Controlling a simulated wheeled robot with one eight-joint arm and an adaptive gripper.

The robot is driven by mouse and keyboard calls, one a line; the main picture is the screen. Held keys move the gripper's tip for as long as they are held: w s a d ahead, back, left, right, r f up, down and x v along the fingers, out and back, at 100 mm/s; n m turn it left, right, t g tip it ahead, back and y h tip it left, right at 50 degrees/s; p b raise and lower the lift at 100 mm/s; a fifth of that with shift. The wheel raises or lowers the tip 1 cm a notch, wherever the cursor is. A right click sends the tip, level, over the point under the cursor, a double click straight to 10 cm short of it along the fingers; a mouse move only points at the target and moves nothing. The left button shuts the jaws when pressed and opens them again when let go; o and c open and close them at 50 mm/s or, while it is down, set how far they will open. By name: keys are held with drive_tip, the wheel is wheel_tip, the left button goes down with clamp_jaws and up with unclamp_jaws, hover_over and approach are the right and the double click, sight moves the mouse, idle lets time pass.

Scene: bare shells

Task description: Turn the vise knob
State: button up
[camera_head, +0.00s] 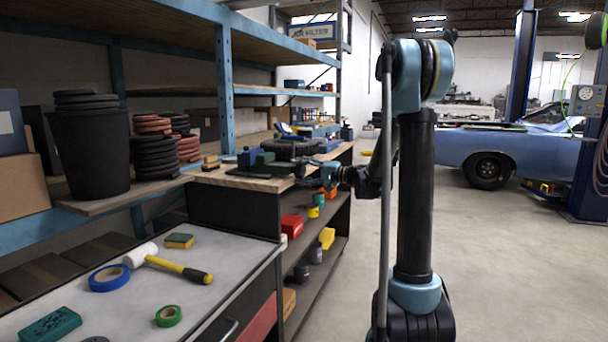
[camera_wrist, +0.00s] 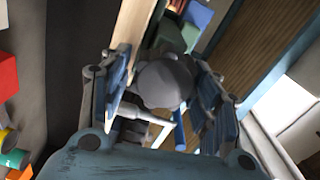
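The vise (camera_head: 268,165) is a dark green-grey shape on the wooden workbench in the head view; its knob is too small to make out there. My gripper (camera_head: 318,172) is at the right end of the vise, over the bench's edge. In the wrist view, a round grey knob (camera_wrist: 165,83) lies between the two fingers of my gripper (camera_wrist: 163,95). The fingers are apart, with a gap visible on the right side of the knob. Contact on the left side cannot be told. A green part (camera_wrist: 185,32) shows behind the knob.
Shelves below the workbench (camera_head: 238,179) hold a red box (camera_head: 291,226) and a yellow item (camera_head: 327,238). A grey-topped cabinet in front bears a mallet (camera_head: 172,268) and tape (camera_head: 109,278). Blue shelving (camera_head: 226,90) rises behind. The floor (camera_head: 500,260) at right is clear.

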drive_tip(key=shift+o, duration=0.4)
drive_tip(key=shift+a+r, duration=0.1)
drive_tip(key=shift+s, duration=0.1)
drive_tip(key=v, duration=1.2)
drive_tip(key=shift+c, duration=0.2)
